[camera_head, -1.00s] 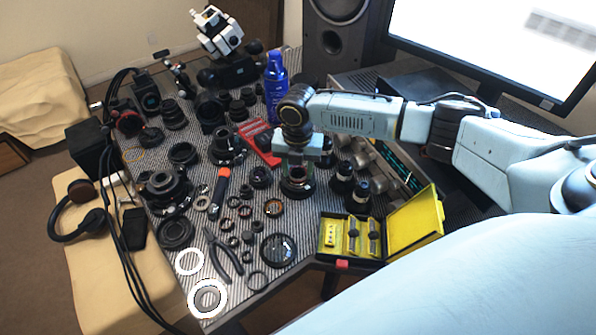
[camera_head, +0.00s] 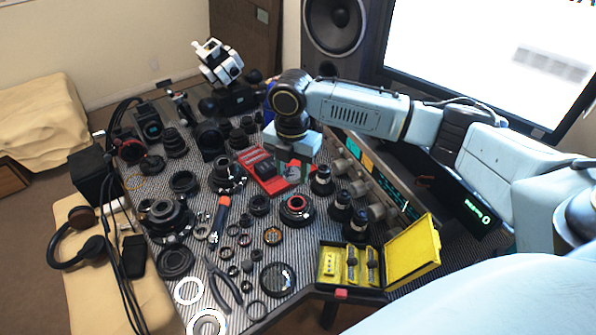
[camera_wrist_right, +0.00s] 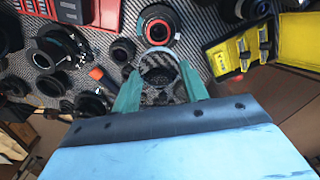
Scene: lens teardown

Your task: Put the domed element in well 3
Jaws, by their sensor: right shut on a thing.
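My right gripper (camera_head: 293,168) is raised above the bench, just above and behind an open lens barrel with a red ring (camera_head: 297,208). In the right wrist view its green fingers (camera_wrist_right: 158,85) are shut on a clear round element (camera_wrist_right: 158,69), the bench weave showing through it. I take this for the domed element; its curve is hard to make out. The red-ringed barrel (camera_wrist_right: 158,26) stands apart beyond it in that view. A red tray with dark slots (camera_head: 264,172) lies left of the gripper. No well numbers are readable. My left gripper is not in view.
An open yellow case (camera_head: 350,262) sits at the bench's front right. Several dark lens barrels (camera_head: 341,206) stand right of the gripper. Pliers (camera_head: 222,282), loose rings (camera_head: 188,291) and an orange-handled tool (camera_head: 219,214) crowd the front left. A speaker and monitor stand behind.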

